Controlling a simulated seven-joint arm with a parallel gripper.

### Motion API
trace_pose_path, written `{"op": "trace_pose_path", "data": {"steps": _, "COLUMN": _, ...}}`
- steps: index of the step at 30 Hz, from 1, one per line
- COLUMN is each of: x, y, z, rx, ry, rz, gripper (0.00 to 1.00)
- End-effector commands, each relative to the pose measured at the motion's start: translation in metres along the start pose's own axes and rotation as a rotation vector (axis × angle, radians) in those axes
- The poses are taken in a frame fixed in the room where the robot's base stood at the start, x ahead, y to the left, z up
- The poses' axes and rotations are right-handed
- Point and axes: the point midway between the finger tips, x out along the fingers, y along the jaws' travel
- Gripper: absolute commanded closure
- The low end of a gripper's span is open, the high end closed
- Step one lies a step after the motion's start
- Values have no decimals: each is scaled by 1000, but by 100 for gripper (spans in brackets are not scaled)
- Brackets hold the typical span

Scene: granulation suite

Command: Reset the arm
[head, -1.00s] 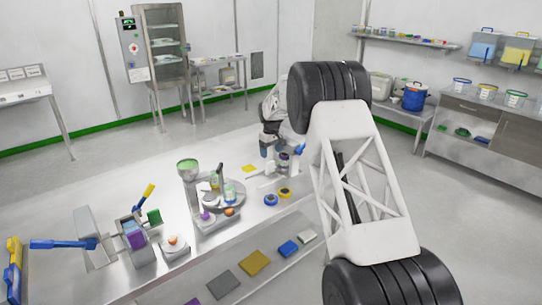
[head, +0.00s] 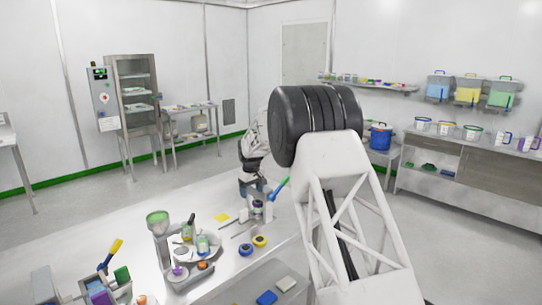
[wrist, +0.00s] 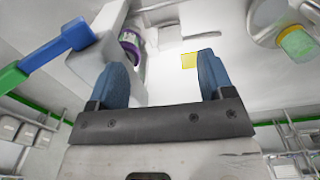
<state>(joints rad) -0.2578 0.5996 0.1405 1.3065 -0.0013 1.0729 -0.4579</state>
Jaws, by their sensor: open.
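My gripper (head: 247,188) hangs over the far right part of the steel bench (head: 120,215), below the white arm links. In the wrist view my gripper (wrist: 162,78) shows two blue fingers spread wide, with nothing between them. A yellow card (wrist: 189,61) lies on the bench beyond the fingers; it also shows in the head view (head: 222,217). Close to the gripper stands a white stand holding a purple-ringed container (wrist: 131,48). A blue and green handle (wrist: 45,58) sticks out beside it. My large arm link hides part of the bench's right side.
Left of the gripper are a funnel device (head: 158,228) and a round steel tray with a green-filled jar (head: 203,244). Open floor lies behind the bench.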

Motion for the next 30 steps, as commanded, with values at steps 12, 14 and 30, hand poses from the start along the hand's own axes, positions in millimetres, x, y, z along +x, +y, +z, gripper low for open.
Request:
{"op": "trace_pose_path", "data": {"steps": 12, "x": -77, "y": -5, "z": 85, "rx": 94, "ry": 25, "rz": 14, "gripper": 26}}
{"op": "trace_pose_path", "data": {"steps": 14, "x": -87, "y": -6, "z": 98, "rx": 108, "ry": 28, "rz": 16, "gripper": 26}}
{"op": "trace_pose_path", "data": {"steps": 30, "x": -160, "y": -31, "z": 222, "rx": 234, "ry": 60, "rz": 32, "gripper": 26}}
